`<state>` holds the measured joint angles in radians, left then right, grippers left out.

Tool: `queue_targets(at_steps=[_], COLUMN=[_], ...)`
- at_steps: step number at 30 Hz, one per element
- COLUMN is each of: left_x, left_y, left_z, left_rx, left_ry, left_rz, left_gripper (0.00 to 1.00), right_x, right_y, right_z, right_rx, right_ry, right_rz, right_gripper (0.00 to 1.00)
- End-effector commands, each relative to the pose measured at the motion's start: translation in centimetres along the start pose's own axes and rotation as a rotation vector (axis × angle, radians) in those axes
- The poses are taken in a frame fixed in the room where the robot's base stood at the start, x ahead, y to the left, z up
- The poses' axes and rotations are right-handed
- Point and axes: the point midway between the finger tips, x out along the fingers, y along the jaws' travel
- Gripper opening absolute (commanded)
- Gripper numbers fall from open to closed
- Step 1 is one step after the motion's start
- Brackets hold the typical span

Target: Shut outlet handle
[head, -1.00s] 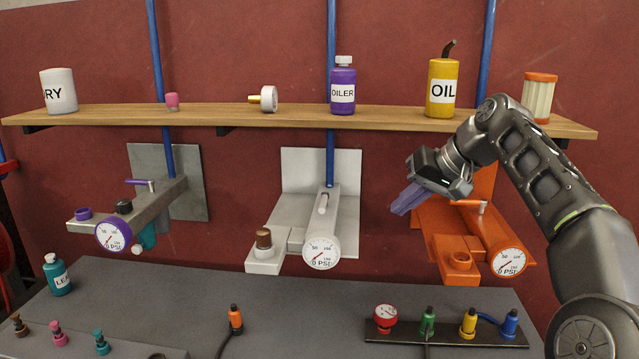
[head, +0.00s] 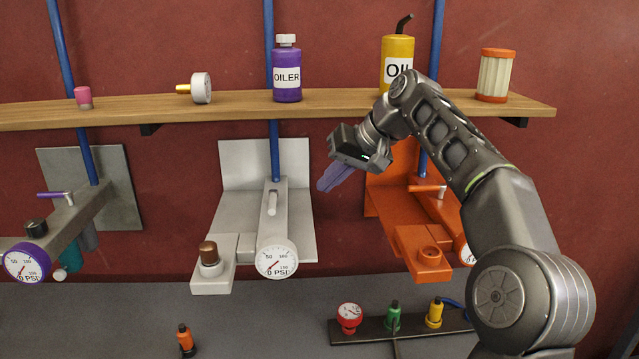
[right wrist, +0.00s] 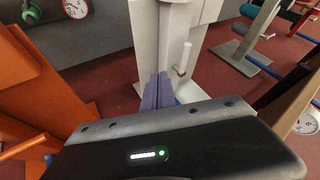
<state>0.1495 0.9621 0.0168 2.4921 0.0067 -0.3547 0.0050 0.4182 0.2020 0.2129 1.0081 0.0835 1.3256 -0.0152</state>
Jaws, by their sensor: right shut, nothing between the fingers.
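Three valve assemblies on the wall carry handles, and I cannot tell which one is the outlet handle. The middle white assembly has a white handle (head: 272,203) lying along its pipe; it also shows in the right wrist view (right wrist: 184,58). The orange assembly has an orange handle (head: 427,188) set crosswise, and the grey one a purple handle (head: 52,194), also crosswise. My right gripper (head: 327,184) is shut and empty, its purple fingers to the right of the white handle and apart from it. In the right wrist view the fingers (right wrist: 158,80) point towards the white assembly. My left gripper is out of view.
A wooden shelf (head: 230,106) above holds an oiler bottle (head: 287,72), a yellow oil can (head: 396,52) and a filter (head: 494,75). A pressure gauge (head: 277,262) fronts the white assembly. The grey table (head: 270,320) below carries coloured fittings.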

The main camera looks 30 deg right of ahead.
Motion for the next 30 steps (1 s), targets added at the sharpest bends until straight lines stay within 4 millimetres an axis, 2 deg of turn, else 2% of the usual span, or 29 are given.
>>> queue_targets(at_steps=[14, 16, 21, 30], left_x=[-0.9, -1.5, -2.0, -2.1], left_y=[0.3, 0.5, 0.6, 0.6], left_z=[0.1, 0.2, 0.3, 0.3], left_rx=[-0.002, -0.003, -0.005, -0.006], left_ry=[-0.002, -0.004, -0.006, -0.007], left_rz=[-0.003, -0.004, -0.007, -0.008], left_gripper=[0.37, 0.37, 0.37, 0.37], right_x=[8.9, 8.8, 9.6, 10.0], right_y=[-0.1, -1.6, -3.3, -3.7], right_z=[0.1, -0.3, -0.4, -0.3], right_rx=[0.001, -0.003, 0.000, 0.000], right_ry=[-0.005, -0.001, -0.001, -0.001], right_rz=[0.000, -0.001, 0.000, 0.001], right_gripper=[0.00, 0.00, 0.00, 0.00])
